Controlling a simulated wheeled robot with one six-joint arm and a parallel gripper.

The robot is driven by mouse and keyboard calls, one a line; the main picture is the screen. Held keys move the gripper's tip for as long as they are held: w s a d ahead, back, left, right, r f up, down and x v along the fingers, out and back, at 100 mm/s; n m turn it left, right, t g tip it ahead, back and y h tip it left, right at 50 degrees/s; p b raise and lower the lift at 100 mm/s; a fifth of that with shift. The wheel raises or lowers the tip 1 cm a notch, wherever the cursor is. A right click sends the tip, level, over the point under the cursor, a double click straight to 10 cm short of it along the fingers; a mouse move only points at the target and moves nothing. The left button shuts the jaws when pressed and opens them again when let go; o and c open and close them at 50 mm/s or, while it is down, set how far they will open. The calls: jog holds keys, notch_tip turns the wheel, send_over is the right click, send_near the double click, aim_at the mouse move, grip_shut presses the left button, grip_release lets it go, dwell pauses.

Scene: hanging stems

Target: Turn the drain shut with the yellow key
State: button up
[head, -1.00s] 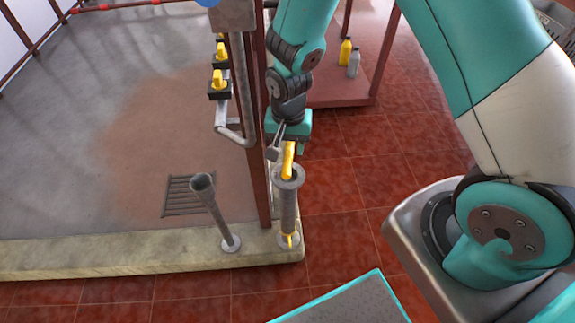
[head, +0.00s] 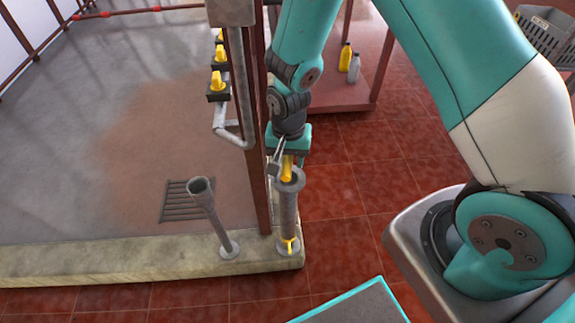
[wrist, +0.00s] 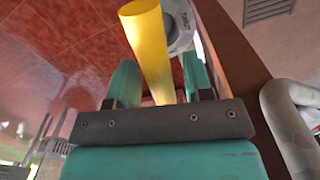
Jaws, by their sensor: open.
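The yellow key (head: 287,168) stands upright in a grey tubular holder (head: 288,205) on the concrete curb, its top rising from the rim and its lower end showing at the foot. My gripper (head: 285,150) is at the key's top, pointing down. In the wrist view the key (wrist: 150,45) runs between the two teal fingers (wrist: 158,85), which are apart, with a gap visible on its left. Whether a finger touches it cannot be told. A second grey tube (head: 213,215) leans on the curb to the left. A floor grate (head: 185,201) lies behind it.
A brown post (head: 259,130) stands just left of my gripper, with a grey pipe and yellow-handled valves (head: 218,85) beside it. A low shelf (head: 340,95) with bottles is behind. The red tiled floor (head: 345,210) to the right is clear.

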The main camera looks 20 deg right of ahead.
grip_shut()
jog(key=n+p, duration=0.1)
jog(key=n, duration=0.2)
jog(key=shift+r+n, duration=0.1)
jog(key=shift+n, duration=0.8)
jog(key=n+p, duration=0.1)
jog(key=n, duration=0.3)
jog(key=shift+n, duration=0.4)
